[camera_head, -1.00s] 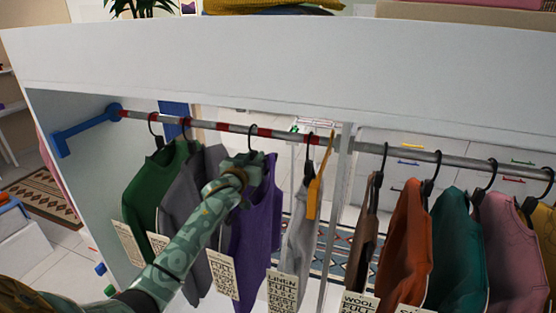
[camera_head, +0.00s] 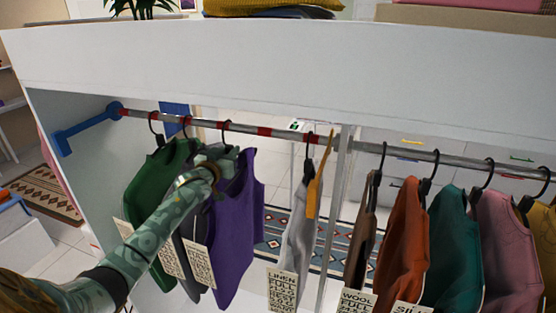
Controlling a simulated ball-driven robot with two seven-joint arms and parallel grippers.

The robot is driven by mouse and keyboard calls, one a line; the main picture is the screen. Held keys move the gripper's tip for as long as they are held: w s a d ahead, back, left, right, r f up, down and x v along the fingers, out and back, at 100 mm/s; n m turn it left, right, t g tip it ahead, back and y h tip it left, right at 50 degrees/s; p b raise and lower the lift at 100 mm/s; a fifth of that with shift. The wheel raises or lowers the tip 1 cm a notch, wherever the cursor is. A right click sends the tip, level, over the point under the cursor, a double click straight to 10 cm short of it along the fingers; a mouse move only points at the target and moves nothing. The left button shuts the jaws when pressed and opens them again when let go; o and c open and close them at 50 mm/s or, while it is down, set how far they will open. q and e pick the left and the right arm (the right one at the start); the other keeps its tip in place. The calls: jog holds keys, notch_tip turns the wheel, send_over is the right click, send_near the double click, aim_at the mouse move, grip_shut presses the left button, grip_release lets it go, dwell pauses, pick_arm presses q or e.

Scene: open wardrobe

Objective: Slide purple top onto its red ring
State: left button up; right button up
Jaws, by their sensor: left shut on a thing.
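The purple top (camera_head: 236,235) hangs from a dark hanger on the metal rod (camera_head: 345,150), left of the middle of the view. My left gripper (camera_head: 228,160) is shut on it high up near the hanger; the fingertips are partly hidden. My arm hides much of the grey top (camera_head: 188,262). My right gripper is not in view.
A green top (camera_head: 150,190) hangs at the far left. A light grey top (camera_head: 297,235) and an orange-yellow strip (camera_head: 318,185) hang to the right, then brown, rust, teal and pink tops. The rod has a gap between the purple and light grey tops.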

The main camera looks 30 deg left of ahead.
pick_arm(q)
jog(key=shift+s+a, duration=0.1)
jog(key=shift+a, duration=0.3)
jog(key=o, duration=0.9)
jog(key=shift+d+f, duration=0.1)
jog(key=shift+s+d, duration=0.1)
jog(key=shift+s, duration=0.3)
jog(key=v, duration=1.5)
jog(key=shift+s+d, duration=0.1)
jog(key=shift+s, duration=0.15)
